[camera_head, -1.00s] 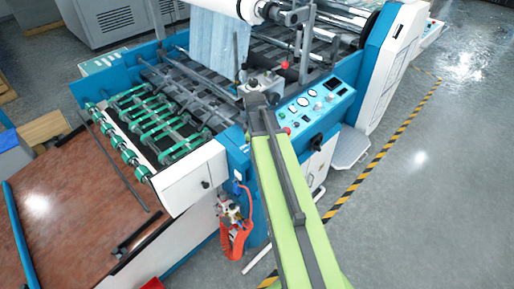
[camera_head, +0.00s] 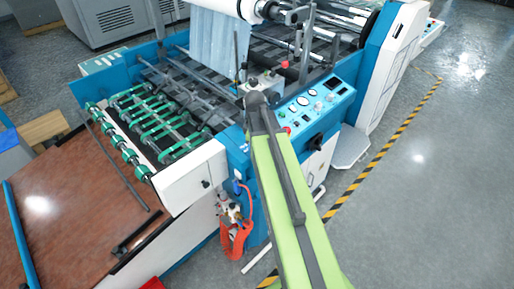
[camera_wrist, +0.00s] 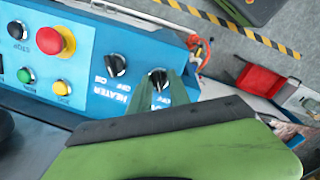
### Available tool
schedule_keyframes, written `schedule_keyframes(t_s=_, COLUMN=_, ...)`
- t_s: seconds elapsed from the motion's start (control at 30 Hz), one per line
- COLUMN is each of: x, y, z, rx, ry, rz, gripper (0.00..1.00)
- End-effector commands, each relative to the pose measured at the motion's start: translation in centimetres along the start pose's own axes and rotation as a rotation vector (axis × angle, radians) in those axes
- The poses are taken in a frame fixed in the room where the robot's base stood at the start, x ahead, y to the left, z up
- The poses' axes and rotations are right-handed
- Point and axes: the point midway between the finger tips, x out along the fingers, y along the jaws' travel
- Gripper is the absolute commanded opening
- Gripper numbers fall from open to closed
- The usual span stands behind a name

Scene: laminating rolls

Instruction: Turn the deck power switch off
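In the wrist view, a blue control panel (camera_wrist: 70,97) carries two black rotary switches with white ON/OFF lettering. The left one (camera_wrist: 115,65) is marked HEATER. The right one (camera_wrist: 157,79) sits between the tips of my green gripper (camera_wrist: 159,76), one finger on each side. The lettering below this right switch is mostly hidden by my fingers, so I cannot read its name or tell its setting. Whether the fingers press on it is not clear. In the head view, my arm reaches to the machine's panel (camera_head: 318,103), and my fingertips are hidden there.
A red mushroom button (camera_wrist: 55,41) and smaller black, green and yellow buttons lie left of the switches. Green rollers (camera_head: 150,120) and a brown table (camera_head: 75,215) are left in the head view. Clear floor lies right of the striped line (camera_head: 385,150).

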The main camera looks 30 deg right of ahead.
Motion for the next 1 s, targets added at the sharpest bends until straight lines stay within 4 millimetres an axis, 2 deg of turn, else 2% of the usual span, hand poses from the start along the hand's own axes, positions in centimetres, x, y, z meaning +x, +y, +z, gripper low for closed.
schedule_keyframes(t_s=0.33, x=-0.1, y=0.2, z=0.0, rx=0.001, ry=0.001, rz=0.004, gripper=0.31)
schedule_keyframes(t_s=0.47, x=-0.9, y=0.2, z=0.0, rx=0.001, ry=0.001, rz=0.004, gripper=0.31)
schedule_keyframes(t_s=0.67, x=-4.1, y=0.2, z=0.0, rx=0.001, ry=0.001, rz=0.004, gripper=0.31)
schedule_keyframes(t_s=1.0, x=-11.8, y=0.2, z=0.0, rx=0.000, ry=0.001, rz=0.004, gripper=0.31)
